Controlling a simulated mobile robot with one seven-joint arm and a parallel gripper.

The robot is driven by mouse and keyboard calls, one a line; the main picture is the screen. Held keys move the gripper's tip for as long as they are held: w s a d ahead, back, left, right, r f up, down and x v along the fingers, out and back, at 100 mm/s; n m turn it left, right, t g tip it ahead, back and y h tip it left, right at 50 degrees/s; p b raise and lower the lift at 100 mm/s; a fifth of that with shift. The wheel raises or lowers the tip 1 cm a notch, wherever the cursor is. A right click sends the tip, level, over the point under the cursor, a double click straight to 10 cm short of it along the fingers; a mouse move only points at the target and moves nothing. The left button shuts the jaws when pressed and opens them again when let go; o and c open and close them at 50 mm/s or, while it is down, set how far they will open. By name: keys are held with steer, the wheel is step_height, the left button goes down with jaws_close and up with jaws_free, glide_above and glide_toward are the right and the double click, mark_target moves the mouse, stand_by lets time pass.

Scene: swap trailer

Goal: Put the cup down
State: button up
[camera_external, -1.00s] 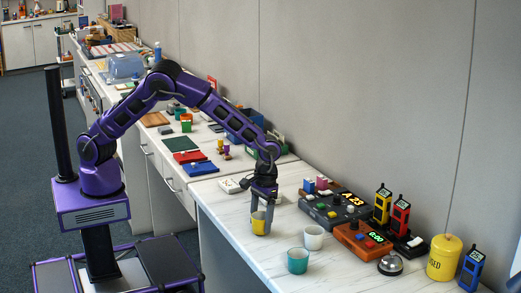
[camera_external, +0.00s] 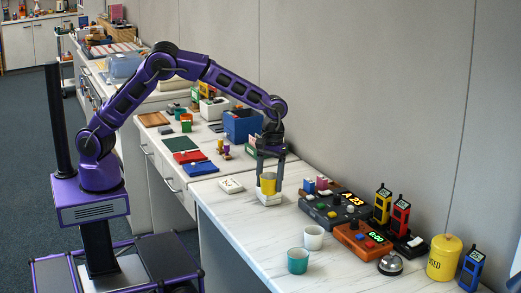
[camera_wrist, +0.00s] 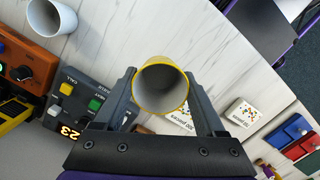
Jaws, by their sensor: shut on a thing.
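My gripper (camera_external: 269,176) is shut on the yellow cup (camera_external: 268,185), with one finger on each side. In the wrist view my gripper (camera_wrist: 162,98) shows the same grip, and I look down into the grey, empty inside of the cup (camera_wrist: 161,90) with its yellow rim. The cup is upright in the external view. It is at a small white box (camera_external: 269,199) on the counter, which shows partly behind the cup in the wrist view (camera_wrist: 179,119). I cannot tell whether the cup touches that box.
A second white box (camera_external: 231,186) lies to the left. A white cup (camera_external: 314,237) and a teal cup (camera_external: 298,261) stand nearer. The grey button console (camera_external: 334,211) and orange console (camera_external: 361,242) are to the right. The counter's front left (camera_external: 240,225) is bare.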

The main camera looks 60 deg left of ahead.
steer(key=w+a+n, duration=0.5)
steer(key=a, duration=0.3)
steer(key=w+a+n, duration=0.4)
steer(key=w+a, duration=0.1)
steer(key=a, duration=0.4)
steer(key=n+t+y, duration=0.1)
steer(key=n+t, duration=0.2)
steer(key=n, duration=2)
glide_above(208, 147)
step_height(208, 147, down, 5)
steer(key=shift+s+r, duration=0.1)
steer(key=shift+f+b, duration=0.35)
steer(key=shift+f, duration=2.15)
